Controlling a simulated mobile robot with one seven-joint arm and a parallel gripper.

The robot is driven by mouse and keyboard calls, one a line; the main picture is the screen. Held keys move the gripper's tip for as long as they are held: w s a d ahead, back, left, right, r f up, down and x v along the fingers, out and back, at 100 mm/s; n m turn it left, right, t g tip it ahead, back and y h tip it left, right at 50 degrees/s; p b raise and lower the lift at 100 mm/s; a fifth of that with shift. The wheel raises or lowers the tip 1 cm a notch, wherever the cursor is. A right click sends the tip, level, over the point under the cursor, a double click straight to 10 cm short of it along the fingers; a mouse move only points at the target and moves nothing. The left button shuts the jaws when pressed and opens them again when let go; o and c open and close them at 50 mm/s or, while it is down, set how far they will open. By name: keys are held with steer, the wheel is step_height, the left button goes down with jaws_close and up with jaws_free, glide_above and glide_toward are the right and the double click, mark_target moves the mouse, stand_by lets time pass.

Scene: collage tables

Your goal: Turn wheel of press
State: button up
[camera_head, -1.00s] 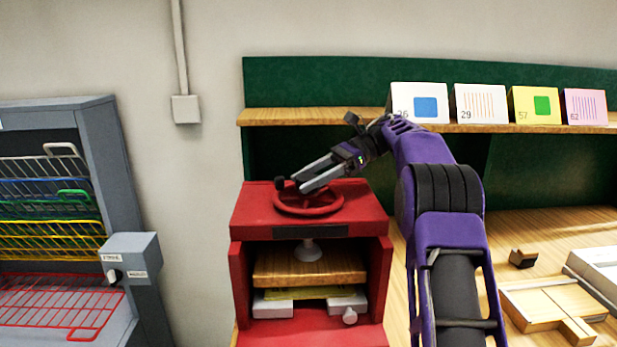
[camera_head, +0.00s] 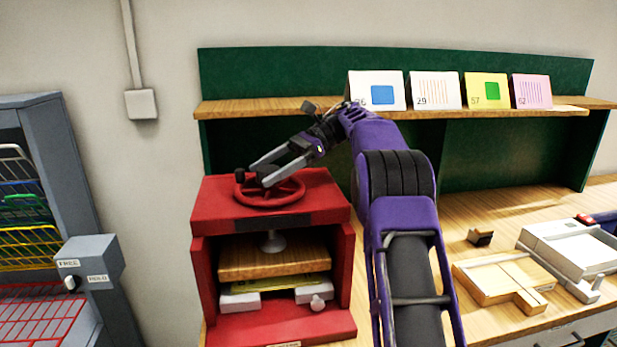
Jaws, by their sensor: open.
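The red press (camera_head: 205,212) stands on the wooden table in the middle of the view. Its red wheel (camera_head: 290,194) lies flat on top, with a dark knob (camera_head: 240,175) on the rim at the left. My gripper (camera_head: 258,175) comes in from the upper right, its two grey fingers apart over the left part of the wheel, close to the knob. I cannot tell whether the fingers touch the knob or the wheel. Below the wheel, a screw foot (camera_head: 272,242) meets a wooden plate (camera_head: 270,262) inside the press. The fingers hide part of the wheel.
A shelf with several cards (camera_head: 435,90) runs behind my arm. A wooden jig (camera_head: 500,285), a small dark block (camera_head: 480,237) and a white tray device (camera_head: 565,245) lie at the right. A grey rack (camera_head: 45,130) with a switch box (camera_head: 90,262) stands at the left.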

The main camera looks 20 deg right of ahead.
steer(key=shift+m+t, duration=0.3)
